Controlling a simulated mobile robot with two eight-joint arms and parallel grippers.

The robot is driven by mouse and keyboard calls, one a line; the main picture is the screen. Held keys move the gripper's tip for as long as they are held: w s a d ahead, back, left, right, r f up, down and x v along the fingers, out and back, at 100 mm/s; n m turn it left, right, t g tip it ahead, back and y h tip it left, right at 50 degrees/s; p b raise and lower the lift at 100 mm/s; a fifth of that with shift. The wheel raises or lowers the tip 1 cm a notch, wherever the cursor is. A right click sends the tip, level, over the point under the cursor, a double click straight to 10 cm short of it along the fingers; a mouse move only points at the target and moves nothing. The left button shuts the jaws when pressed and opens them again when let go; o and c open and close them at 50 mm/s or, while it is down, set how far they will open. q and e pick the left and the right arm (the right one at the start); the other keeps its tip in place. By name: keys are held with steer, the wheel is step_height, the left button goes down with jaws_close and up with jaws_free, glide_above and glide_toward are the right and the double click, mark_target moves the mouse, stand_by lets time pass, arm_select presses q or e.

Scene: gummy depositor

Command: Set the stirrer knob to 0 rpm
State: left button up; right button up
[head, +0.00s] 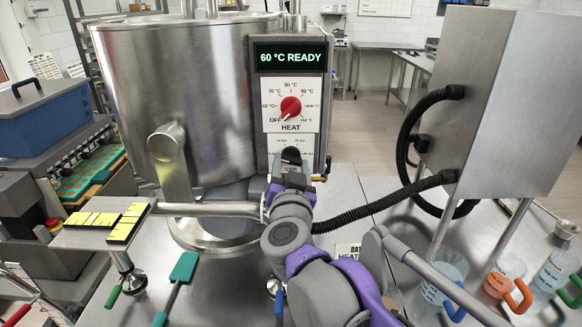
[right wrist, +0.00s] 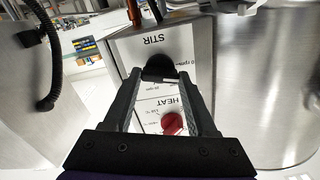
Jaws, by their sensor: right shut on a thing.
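The black stirrer knob (right wrist: 160,68) shows in the right wrist view on the white STIR panel (right wrist: 135,48), which appears upside down there. My right gripper (right wrist: 162,78) is shut on this knob, one finger on each side. A "0 rpm" mark shows beside the knob; its pointer direction cannot be read. In the head view my right gripper (head: 291,160) covers the knob and most of the STIR dial, below the red HEAT knob (head: 291,106). The display (head: 290,57) above reads "60 °C READY". My left gripper is not in view.
A large steel kettle (head: 190,100) stands left of the control column. A black hose (head: 385,207) runs right to a steel cabinet (head: 500,90). A green spatula (head: 184,267) lies on the table, and jugs (head: 497,285) stand at the right.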

steer(key=shift+n, duration=1.6)
steer(key=o, duration=1.4)
steer(key=shift+c, duration=0.2)
steer(key=shift+s, duration=0.1)
steer(key=s, duration=1)
steer(key=shift+s+b, duration=0.3)
